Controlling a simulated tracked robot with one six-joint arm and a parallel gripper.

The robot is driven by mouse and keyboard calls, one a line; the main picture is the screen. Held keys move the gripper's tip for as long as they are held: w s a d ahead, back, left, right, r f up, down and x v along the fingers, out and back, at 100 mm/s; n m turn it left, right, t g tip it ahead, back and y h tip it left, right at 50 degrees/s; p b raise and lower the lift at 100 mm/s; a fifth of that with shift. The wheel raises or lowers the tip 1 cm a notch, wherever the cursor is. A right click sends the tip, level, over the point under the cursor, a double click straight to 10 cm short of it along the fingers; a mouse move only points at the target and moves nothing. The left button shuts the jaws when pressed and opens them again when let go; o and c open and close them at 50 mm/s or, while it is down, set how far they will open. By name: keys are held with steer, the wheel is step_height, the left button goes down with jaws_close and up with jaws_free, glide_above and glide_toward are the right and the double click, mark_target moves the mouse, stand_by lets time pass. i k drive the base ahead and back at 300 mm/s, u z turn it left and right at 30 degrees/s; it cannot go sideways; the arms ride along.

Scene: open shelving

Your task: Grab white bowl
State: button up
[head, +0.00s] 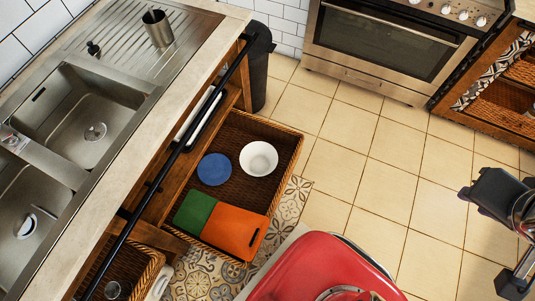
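The white bowl (258,158) sits upright and looks empty, in a pulled-out wicker drawer (287,152) below the counter. It is at the drawer's right side, right of a blue round dish (214,169), with a narrow gap between them. Dark parts of my arm show at the right edge of the head view, cut off by the frame. They are well right of the bowl and apart from it. I cannot make out my gripper's fingers clearly there, or whether they hold anything.
Green (194,212) and orange (237,231) boards lie at the drawer's near end. A black rail (178,150) runs along the counter edge, left of the drawer. A dark bin (256,75) stands behind the drawer, an oven (380,45) at the back. The tiled floor (375,180) right of the drawer is clear.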

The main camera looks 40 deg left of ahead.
mark_target(257, 158)
steer(key=i, duration=2.6)
steer(key=u, duration=2.75)
